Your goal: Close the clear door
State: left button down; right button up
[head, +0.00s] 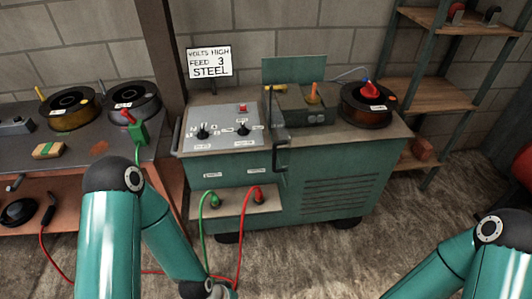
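The teal machine cabinet (345,165) stands in the middle of the head view. A black handle (283,155) sticks out at its front, below a thin upright dark edge beside the control panel (222,128). This edge and handle may belong to the clear door, standing out from the front. Its see-through pane is hard to make out, so its exact angle cannot be told. My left arm comes in at the lower left and runs out of the bottom edge; its gripper is out of view. My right arm is at the lower right, its gripper also out of view.
A red-topped spool (367,104) and a raised teal panel (293,69) are on the cabinet top. Green (203,225) and red (240,230) cables plug into the front ledge. A workbench (75,150) stands left, shelves (432,95) right. Floor is open before the cabinet's right side.

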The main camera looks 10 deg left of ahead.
aim_at(275, 157)
jog(key=z, duration=0.05)
jog(key=i, duration=0.95)
jog(key=u, duration=0.1)
